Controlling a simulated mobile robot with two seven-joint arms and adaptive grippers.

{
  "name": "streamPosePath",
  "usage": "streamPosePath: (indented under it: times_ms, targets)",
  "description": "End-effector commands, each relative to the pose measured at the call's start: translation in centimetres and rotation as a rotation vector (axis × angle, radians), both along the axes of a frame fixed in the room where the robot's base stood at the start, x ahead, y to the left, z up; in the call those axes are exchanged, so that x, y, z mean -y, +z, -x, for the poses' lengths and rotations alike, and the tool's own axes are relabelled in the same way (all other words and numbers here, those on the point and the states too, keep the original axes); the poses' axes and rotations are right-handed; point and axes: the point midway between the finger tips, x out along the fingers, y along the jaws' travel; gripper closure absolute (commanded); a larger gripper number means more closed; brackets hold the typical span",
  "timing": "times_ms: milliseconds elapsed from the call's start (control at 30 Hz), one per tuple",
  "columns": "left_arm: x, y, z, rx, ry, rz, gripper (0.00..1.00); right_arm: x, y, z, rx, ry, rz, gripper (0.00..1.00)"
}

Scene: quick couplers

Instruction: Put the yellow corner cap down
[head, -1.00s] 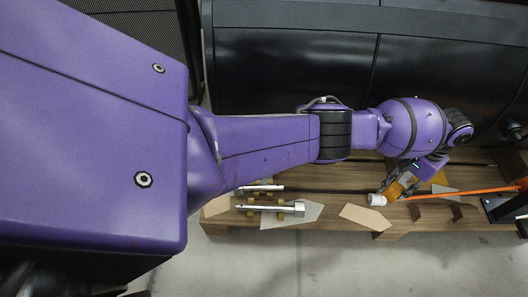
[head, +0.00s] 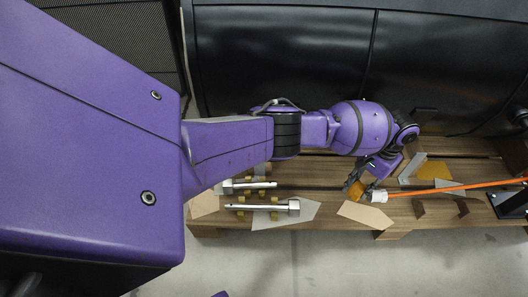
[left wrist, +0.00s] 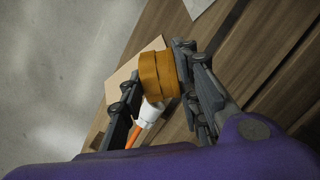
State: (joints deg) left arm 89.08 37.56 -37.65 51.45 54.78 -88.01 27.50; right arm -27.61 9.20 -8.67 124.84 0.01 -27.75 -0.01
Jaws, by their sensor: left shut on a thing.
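My left gripper (head: 358,184) is shut on the yellow corner cap (head: 356,191), low over the wooden pallet in the head view. In the left wrist view the cap (left wrist: 158,76) is a ribbed orange-yellow block between the two fingers. Whether it touches the wood cannot be told. A white end piece (head: 378,196) on an orange rod (head: 440,189) lies just right of the cap; in the left wrist view the white piece (left wrist: 150,112) shows just below the cap. My right gripper is in neither view.
The wooden pallet (head: 330,174) carries a tan card (head: 365,215) near the cap, a yellow flat piece (head: 434,171) and grey plates. Two silver couplers (head: 262,206) rest on yellow supports at left. A black cabinet (head: 300,60) stands behind. Grey floor is clear in front.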

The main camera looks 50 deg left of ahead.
Motion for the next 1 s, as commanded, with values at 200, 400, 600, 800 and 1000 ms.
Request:
streamPosePath:
  times_ms: [200, 400, 600, 800, 1000]
  targets:
    - [-1.6, -3.8, 2.3, -0.003, -0.001, 0.0, 0.95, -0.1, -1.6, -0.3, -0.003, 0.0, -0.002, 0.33]
    - [-2.1, -4.7, 2.9, -0.003, 0.0, 0.001, 0.95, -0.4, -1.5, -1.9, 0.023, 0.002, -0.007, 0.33]
    - [-2.3, -7.5, 3.2, -0.003, -0.001, 0.001, 0.95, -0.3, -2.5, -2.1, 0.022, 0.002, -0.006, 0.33]
    - [-2.3, -8.1, 3.0, 0.002, -0.002, 0.002, 0.95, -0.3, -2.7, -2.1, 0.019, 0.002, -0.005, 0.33]
    - [-2.3, -8.2, 3.0, 0.002, -0.001, 0.003, 0.95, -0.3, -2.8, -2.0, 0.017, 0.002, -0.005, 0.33]
